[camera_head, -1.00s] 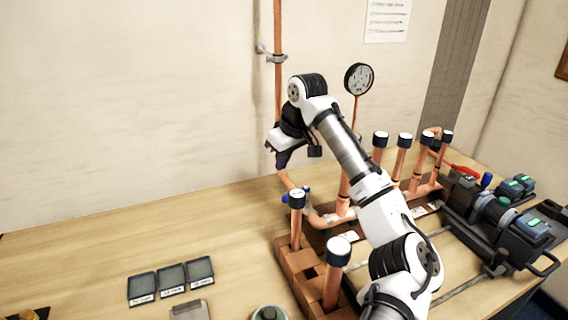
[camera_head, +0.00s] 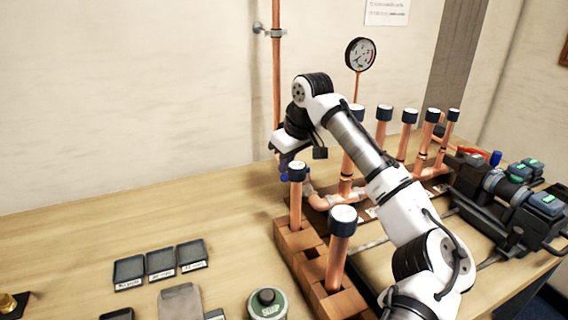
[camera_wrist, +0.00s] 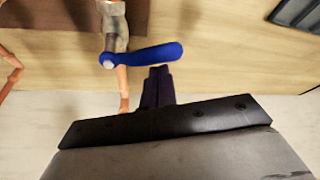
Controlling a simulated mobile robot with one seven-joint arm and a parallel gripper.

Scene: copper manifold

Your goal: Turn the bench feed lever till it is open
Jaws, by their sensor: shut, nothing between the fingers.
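The blue feed lever (camera_wrist: 150,54) shows in the wrist view. It runs from its grey metal valve body (camera_wrist: 116,28) to the right, roughly crosswise to the copper pipe (camera_wrist: 123,88). My gripper (camera_wrist: 160,70) is shut and empty. Its dark fingertips are at the lever's lower edge in the wrist picture, near the handle's outer half; I cannot tell whether they touch it. In the head view my gripper (camera_head: 285,168) is low over the bench by the wall pipe. A bit of the blue lever (camera_head: 284,178) shows just below it; the valve is mostly hidden.
A capped copper post (camera_head: 296,205) stands close to the gripper, with another (camera_head: 340,250) nearer. More capped pipes (camera_head: 384,125) and a gauge (camera_head: 360,54) stand behind the arm. Small trays (camera_head: 160,265) lie at left. The left back of the bench (camera_head: 100,205) is clear.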

